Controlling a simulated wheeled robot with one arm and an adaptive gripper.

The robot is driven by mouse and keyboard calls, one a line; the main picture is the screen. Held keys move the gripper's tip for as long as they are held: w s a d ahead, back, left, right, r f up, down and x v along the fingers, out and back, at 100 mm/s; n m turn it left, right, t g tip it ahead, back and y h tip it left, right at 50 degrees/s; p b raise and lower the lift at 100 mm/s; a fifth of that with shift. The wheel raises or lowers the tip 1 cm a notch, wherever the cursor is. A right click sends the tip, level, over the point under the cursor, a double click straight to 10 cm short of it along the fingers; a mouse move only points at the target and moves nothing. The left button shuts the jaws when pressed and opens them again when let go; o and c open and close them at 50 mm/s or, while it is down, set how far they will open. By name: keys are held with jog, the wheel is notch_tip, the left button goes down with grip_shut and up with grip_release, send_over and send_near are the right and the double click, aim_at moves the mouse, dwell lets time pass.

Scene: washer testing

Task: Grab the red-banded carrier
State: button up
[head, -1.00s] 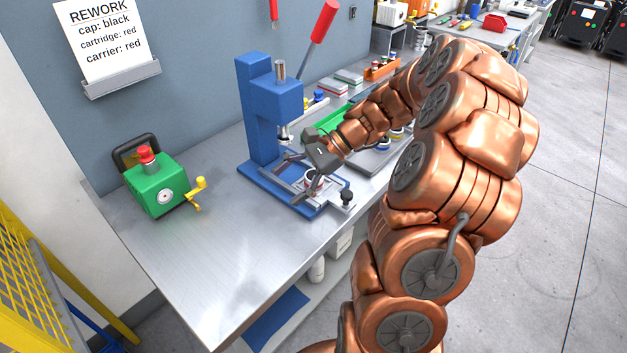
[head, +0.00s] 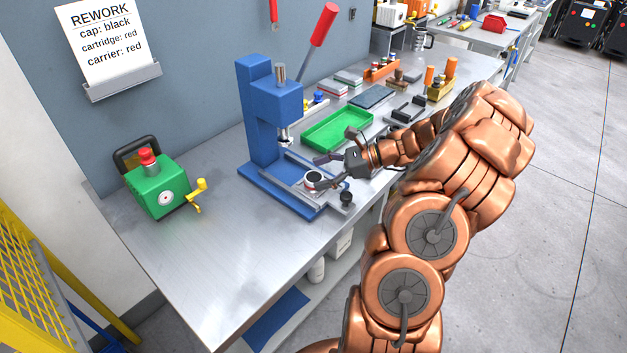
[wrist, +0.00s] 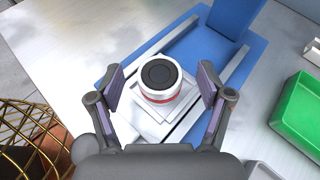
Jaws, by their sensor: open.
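The red-banded carrier (wrist: 161,80) is a short white cylinder with a black top and a red band low on its side. It stands upright on a pale square plate on the blue press base (head: 290,195). It also shows in the head view (head: 313,178). My gripper (wrist: 161,84) is open, with one finger on each side of the carrier. Gaps show between the fingers and the carrier in the wrist view. In the head view my gripper (head: 322,172) comes in from the right, low over the press base.
The blue press (head: 262,110) with its red-handled lever (head: 323,25) rises behind the carrier. A green tray (head: 338,128) lies to the right at the back. A green box with a red knob (head: 157,188) stands at left. The table's front left is bare.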

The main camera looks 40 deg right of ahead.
aim_at(309, 176)
jog(key=p+x, duration=0.1)
jog(key=x, duration=0.3)
jog(key=shift+a+f, duration=0.1)
jog(key=shift+f, duration=0.1)
jog(key=shift+c, duration=0.4)
jog(key=c, duration=1.4)
jog(key=shift+r, duration=0.1)
